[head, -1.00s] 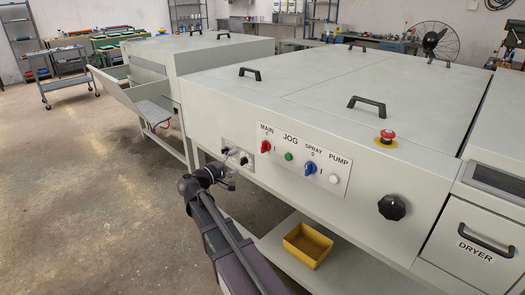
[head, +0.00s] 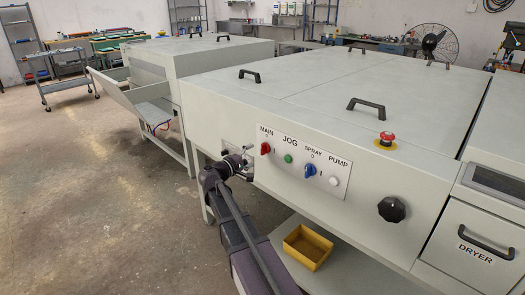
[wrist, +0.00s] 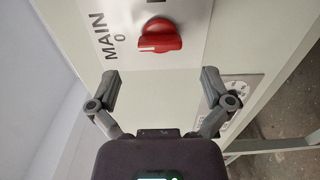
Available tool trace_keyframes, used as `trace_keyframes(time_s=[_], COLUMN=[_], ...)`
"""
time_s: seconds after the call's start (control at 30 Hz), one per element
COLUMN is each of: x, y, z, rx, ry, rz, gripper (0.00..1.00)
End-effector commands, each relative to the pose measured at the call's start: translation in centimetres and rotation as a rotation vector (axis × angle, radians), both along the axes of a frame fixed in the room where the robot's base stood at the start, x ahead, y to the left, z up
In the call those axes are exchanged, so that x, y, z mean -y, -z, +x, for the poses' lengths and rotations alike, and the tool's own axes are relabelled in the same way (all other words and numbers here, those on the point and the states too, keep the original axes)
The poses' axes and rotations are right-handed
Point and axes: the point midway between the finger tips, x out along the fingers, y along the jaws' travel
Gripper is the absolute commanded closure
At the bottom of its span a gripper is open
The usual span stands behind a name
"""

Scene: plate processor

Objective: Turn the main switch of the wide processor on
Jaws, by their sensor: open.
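The red MAIN switch (head: 265,148) is at the left end of the labelled panel on the wide processor's front. In the wrist view the red knob (wrist: 158,42) is at the top middle, its ridge lying left to right, in line with the 0 mark (wrist: 120,38) on its left. My gripper (wrist: 160,77) is open and empty, its two fingertips spread either side of the knob's line and apart from it. In the head view my gripper (head: 249,163) is just left of and below the switch, close to the panel.
To the right on the panel are the green JOG button (head: 289,159), blue SPRAY switch (head: 310,170) and white PUMP button (head: 334,181). A red emergency stop (head: 386,136) and black knob (head: 391,208) lie farther right. A yellow bin (head: 307,247) stands on the lower shelf.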

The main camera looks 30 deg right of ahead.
Motion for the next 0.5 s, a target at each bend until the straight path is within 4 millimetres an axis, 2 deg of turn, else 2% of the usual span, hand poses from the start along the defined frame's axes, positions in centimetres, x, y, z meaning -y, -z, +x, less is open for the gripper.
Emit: trace_keyframes(time_s=[0.1,0.3,0.5], x=[1.8,4.1,5.3], y=[0.0,0.0,0.0], z=[0.7,1.6,2.0], rx=[0.0,0.0,0.0], ry=[0.002,0.001,0.0], rz=[0.0,0.0,0.0], gripper=[0.0,0.0,0.0])
